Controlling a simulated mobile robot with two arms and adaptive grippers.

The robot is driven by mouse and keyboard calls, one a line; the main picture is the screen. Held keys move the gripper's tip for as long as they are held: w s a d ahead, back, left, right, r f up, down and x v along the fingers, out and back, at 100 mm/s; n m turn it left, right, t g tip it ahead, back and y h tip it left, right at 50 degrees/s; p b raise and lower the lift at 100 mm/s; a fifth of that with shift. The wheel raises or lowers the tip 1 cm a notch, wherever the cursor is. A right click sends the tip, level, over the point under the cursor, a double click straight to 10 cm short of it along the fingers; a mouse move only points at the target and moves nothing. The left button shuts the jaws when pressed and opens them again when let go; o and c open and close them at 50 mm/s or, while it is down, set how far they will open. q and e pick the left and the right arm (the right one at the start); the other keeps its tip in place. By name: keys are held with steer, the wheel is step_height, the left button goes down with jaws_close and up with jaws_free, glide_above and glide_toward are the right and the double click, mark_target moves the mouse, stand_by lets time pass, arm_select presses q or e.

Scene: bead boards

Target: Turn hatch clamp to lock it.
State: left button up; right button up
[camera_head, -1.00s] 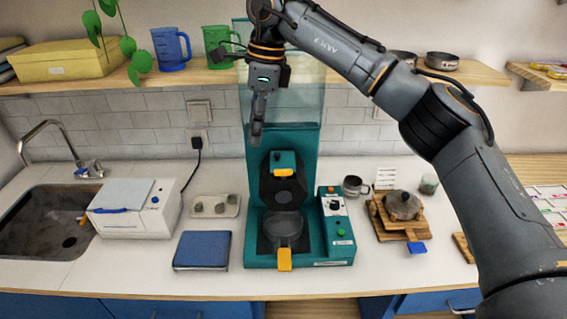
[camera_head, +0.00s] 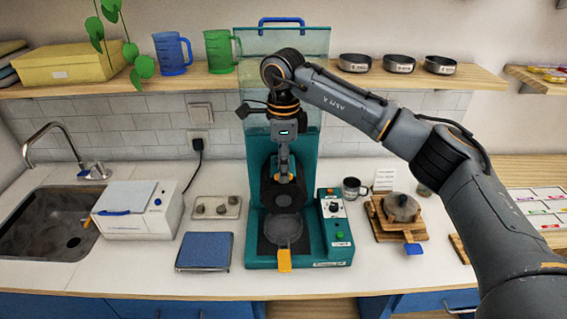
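A teal machine (camera_head: 254,252) stands on the counter. A clear panel (camera_head: 290,42) with a blue handle on top rises behind it. In the machine, a dark block (camera_head: 283,197) sits above a round grey plate (camera_head: 283,229). A yellow tab (camera_head: 284,261) sticks out at the front below the plate. I cannot tell which part is the hatch clamp. My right gripper (camera_head: 284,179) points down at the dark block and hides the teal piece on top of it. Its fingers look close together, but their gap and any contact are unclear. My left gripper is out of view.
A control box (camera_head: 336,230) with a knob and green button adjoins the machine on the right. A metal cup (camera_head: 354,188) and wooden boards (camera_head: 381,229) stand farther right. A blue pad (camera_head: 204,251) and a tray (camera_head: 217,208) lie to the left. A shelf (camera_head: 200,78) runs above.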

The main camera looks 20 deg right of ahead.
steer(key=shift+f, duration=0.55)
jaws_close()
